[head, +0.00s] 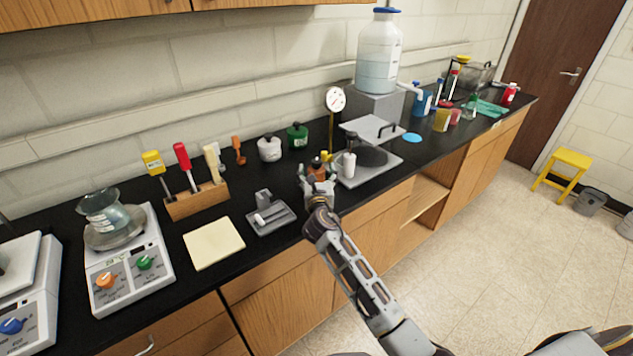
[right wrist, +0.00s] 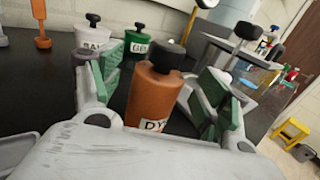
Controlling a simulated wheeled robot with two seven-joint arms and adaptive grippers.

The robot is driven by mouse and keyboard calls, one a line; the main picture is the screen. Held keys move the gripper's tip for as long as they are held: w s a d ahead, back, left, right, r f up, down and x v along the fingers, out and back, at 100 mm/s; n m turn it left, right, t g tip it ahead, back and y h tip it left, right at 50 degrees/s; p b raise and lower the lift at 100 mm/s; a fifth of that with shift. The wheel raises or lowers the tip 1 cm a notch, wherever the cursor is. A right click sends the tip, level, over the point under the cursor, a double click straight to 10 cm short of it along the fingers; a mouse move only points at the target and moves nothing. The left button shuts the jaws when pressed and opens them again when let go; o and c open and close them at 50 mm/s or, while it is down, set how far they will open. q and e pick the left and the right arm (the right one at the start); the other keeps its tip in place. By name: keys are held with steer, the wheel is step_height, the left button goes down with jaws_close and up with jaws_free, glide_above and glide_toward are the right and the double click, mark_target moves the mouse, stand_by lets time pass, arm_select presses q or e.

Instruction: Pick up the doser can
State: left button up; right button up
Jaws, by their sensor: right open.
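An orange-brown can with a black cap (right wrist: 150,92) and a white label starting "DY" stands upright on the black counter in the right wrist view. No label readable here says doser, so I cannot tell for sure that it is the doser can. My right gripper (head: 318,181) is open around it, with one green-padded finger on each side. Gaps show between the pads and the can. In the head view the can (head: 316,169) is partly hidden by the gripper. My left gripper is not in view.
Behind stand a white can (head: 269,149) and a green can (head: 297,135). A metal press-like stand (head: 372,165) with a white bottle (head: 349,165) is close on the right. A grey tray (head: 270,218) lies left of the gripper. The counter between tray and scale holds a cream pad (head: 213,243).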

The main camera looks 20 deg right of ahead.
steer(key=shift+x, duration=1.2)
steer(key=shift+c, duration=0.4)
steer(key=c, duration=1.4)
